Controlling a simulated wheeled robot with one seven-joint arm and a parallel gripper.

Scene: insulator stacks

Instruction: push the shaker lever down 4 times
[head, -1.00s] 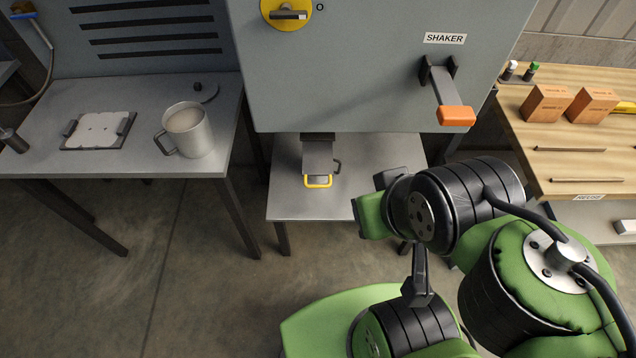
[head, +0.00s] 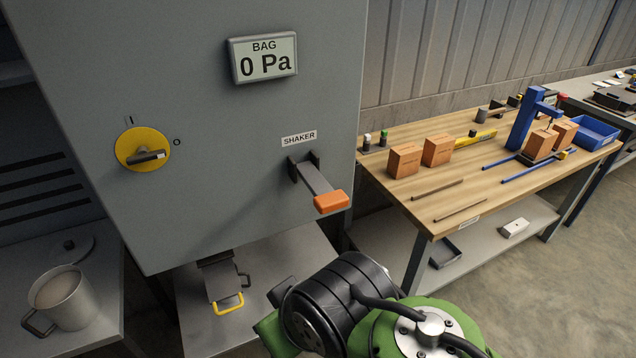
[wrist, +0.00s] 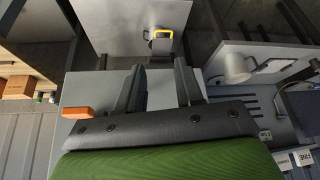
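The shaker lever (head: 318,180) is a grey bar with an orange grip (head: 332,202), sticking out of the grey cabinet under the SHAKER label (head: 299,139). It slopes outward and downward in the head view. In the wrist view the orange grip (wrist: 77,112) lies left of my gripper (wrist: 158,80), outside its fingers. My gripper's two dark fingers are apart with nothing between them, and do not touch the lever. In the head view my arm is low, below the lever; the fingertips cannot be made out there.
The cabinet (head: 215,90) carries a yellow rotary switch (head: 143,149) and a display (head: 263,55) reading 0 Pa. Under it is a yellow-handled drawer or tray (head: 228,304). A wooden bench (head: 450,190) with orange blocks is at right.

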